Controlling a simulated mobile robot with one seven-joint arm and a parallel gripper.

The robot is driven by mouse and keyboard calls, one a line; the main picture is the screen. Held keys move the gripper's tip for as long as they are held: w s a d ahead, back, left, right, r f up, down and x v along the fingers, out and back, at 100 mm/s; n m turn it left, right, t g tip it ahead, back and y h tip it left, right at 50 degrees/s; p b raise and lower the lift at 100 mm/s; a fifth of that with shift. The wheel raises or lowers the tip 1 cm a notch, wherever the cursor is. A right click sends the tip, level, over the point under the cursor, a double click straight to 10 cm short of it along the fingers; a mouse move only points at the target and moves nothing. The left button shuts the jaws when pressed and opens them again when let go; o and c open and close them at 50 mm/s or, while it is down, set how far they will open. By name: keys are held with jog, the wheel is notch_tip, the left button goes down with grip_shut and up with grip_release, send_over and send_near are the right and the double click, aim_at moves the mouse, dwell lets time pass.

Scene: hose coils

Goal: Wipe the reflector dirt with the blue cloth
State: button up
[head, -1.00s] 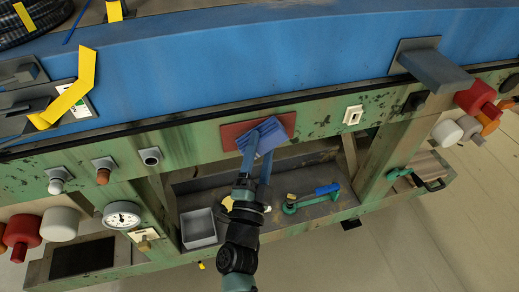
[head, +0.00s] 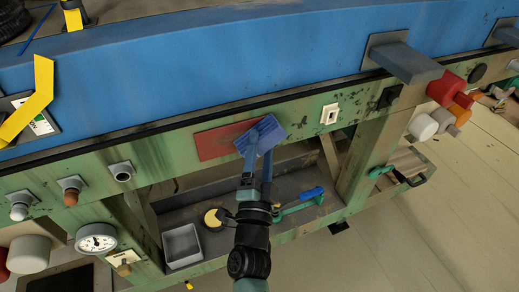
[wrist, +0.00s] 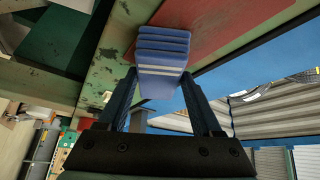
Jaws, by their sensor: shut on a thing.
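The red reflector (head: 215,142) is a flat rectangular plate on the green side beam below the blue panel. The folded blue cloth (head: 269,131) lies over its right end. My gripper (head: 258,152) reaches up from below and is shut on the cloth. In the wrist view the cloth (wrist: 163,45) is a striped, folded pad between the fingers of my gripper (wrist: 161,80), up against the red reflector (wrist: 225,22). Firm contact cannot be judged. No separate dirt patch can be made out on the reflector; the part under the cloth is hidden.
Below, a shelf holds a grey bin (head: 182,245), a yellow-faced round item (head: 213,218) and a blue-and-green tool (head: 305,197). A gauge (head: 96,238) is lower left. A grey block (head: 403,62) and red knob (head: 446,88) jut out at right.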

aim_at(278, 143)
jog(key=shift+w+d+f+b, duration=0.1)
jog(key=shift+w+d+b, duration=0.2)
jog(key=shift+d+b, duration=0.55)
jog(key=shift+w+d+f+b, duration=0.1)
jog(key=shift+w+d+b, duration=0.15)
jog(key=shift+d+b, duration=0.6)
jog(key=shift+w+d+r, duration=0.2)
jog(key=shift+d+r, duration=0.05)
jog(key=shift+d, duration=0.4)
jog(key=shift+s+a+r+p, duration=0.1)
jog(key=shift+s+a+p, duration=0.1)
jog(key=shift+a+p, duration=0.45)
jog(key=shift+s+a+r+p, duration=0.1)
jog(key=shift+s+a+p, duration=0.1)
jog(key=shift+a+p, duration=0.35)
jog(key=shift+s+a+f+p, duration=0.1)
jog(key=shift+s+a+p, duration=0.05)
jog(key=shift+a+p, duration=0.35)
jog(key=shift+s+a+p, duration=0.15)
jog(key=shift+a+p, duration=0.1)
jog(key=shift+a, duration=0.3)
jog(key=shift+a+f, duration=0.15)
jog(key=shift+a, duration=0.05)
jog(key=shift+s, duration=0.1)
